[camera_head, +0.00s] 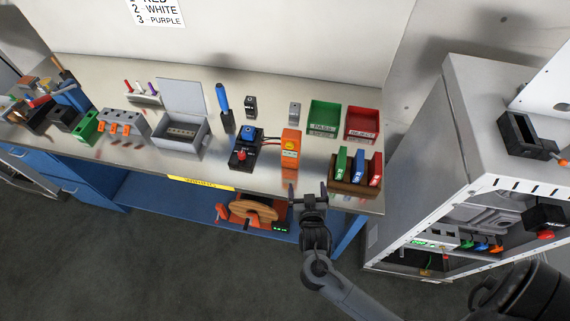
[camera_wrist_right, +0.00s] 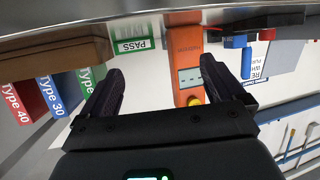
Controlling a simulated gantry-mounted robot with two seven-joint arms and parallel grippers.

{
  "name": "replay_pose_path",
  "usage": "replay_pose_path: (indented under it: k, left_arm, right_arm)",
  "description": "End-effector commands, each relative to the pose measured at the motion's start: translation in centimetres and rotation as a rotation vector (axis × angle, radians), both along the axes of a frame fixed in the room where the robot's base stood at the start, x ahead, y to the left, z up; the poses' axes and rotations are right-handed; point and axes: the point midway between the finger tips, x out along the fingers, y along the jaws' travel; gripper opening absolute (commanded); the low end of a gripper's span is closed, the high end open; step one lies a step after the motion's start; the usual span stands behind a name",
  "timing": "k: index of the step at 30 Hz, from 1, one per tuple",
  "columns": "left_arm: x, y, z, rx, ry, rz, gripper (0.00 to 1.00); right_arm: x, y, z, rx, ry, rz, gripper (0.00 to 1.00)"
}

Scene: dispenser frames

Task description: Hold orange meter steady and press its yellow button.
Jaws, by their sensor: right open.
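The orange meter (camera_head: 290,163) stands upright near the front edge of the bench, with a yellow patch on its upper face. In the right wrist view the meter (camera_wrist_right: 184,45) shows a grey display and a yellow button (camera_wrist_right: 194,99), partly hidden by my gripper. My right gripper (camera_head: 306,187) is open and empty, just in front of the bench edge, below and slightly right of the meter. In the wrist view its fingers (camera_wrist_right: 160,66) are spread, with the meter behind and toward the right finger, apart from it as far as I can tell. My left gripper is not in view.
A black box with a red knob (camera_head: 241,154) is left of the meter, with leads between them. A brown holder (camera_head: 351,188) with green, blue and red blocks is close on the right. Green (camera_head: 324,116) and red (camera_head: 362,123) trays stand behind. A grey cabinet (camera_head: 451,140) stands farther right.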

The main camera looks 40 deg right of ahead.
Motion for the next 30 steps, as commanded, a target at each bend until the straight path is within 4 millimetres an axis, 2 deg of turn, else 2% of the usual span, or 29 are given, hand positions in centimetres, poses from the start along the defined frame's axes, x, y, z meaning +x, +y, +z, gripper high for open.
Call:
replay_pose_path:
  k: [1, 3, 9, 12, 19, 30]
  left_arm:
    - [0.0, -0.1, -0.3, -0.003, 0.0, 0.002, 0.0]
    - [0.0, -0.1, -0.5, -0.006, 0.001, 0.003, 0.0]
    - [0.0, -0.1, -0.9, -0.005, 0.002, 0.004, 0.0]
    - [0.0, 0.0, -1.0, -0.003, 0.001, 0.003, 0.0]
    - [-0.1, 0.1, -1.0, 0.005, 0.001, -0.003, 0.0]
    - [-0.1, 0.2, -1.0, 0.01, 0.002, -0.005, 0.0]
  right_arm:
    - [1.6, 0.0, 0.5, -0.053, -0.058, -0.061, 0.96]
    - [3.1, 0.0, 1.9, -0.125, -0.126, -0.136, 0.96]
    - [6.6, 1.3, 5.7, -0.203, -0.234, -0.222, 0.96]
    - [7.7, 1.8, 6.9, -0.207, -0.259, -0.232, 0.96]
    - [9.2, 0.9, 7.6, -0.209, -0.273, -0.237, 0.96]
    - [12.8, -3.4, 7.6, -0.208, -0.272, -0.236, 0.96]
